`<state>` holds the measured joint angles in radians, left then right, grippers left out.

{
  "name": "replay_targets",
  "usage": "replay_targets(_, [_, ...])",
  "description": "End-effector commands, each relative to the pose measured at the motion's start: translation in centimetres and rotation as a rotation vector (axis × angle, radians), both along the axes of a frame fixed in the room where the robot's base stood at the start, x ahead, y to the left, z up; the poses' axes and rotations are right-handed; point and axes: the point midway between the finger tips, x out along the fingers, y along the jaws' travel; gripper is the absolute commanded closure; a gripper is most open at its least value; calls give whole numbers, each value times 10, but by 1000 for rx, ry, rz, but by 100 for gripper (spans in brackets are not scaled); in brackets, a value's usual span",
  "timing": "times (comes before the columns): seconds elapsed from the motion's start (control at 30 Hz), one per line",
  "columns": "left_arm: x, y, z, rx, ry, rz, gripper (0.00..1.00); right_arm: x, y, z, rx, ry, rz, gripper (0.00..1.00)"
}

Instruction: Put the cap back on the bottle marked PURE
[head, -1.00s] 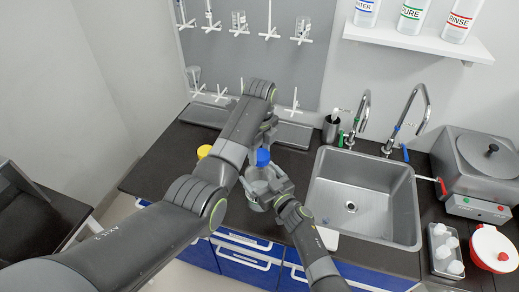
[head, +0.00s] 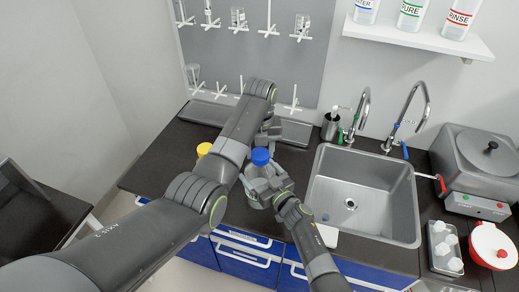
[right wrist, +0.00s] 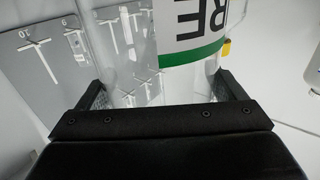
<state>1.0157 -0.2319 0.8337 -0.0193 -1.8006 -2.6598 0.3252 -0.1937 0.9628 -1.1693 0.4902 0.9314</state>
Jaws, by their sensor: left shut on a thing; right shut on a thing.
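A clear bottle (head: 258,171) stands roughly upright in my right gripper (head: 268,190). In the right wrist view the bottle (right wrist: 157,90) shows a white label with a green stripe and the letters "RE", between the shut fingers (right wrist: 160,95). A blue cap (head: 261,157) shows at the bottle's top in the head view. My left gripper (head: 269,138) is just behind the cap and shut on it, its fingers partly hidden. I cannot tell whether the cap is seated on the neck. The cap is outside the right wrist view.
A yellow cap (head: 204,149) shows left of my left arm. A sink (head: 375,200) lies to the right, with taps behind it. A pegboard (head: 300,75) is at the back. A shelf (head: 420,38) with labelled bottles is at upper right.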

Motion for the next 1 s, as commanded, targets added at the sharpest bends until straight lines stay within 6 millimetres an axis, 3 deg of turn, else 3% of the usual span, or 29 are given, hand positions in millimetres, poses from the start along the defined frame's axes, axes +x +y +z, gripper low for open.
replay_targets(0.23, [0, -1, 0, 0, 0, -255, 74, 0, -1, -1, -1, 4, -2, 74])
replay_targets(0.6, [0, -1, 0, 0, 0, -284, 74, 0, -1, -2, -1, 4, -3, 74])
replay_targets(0.63, [0, -1, 0, 0, 0, -284, 49, 0, -1, -2, -1, 4, -3, 74])
replay_targets(0.77, [0, -1, 0, 0, 0, -283, 32, 0, -1, -2, -1, 4, -3, 74])
replay_targets(1.0, [0, -1, 0, 0, 0, -282, 31, 0, -1, -2, -1, 4, -2, 74])
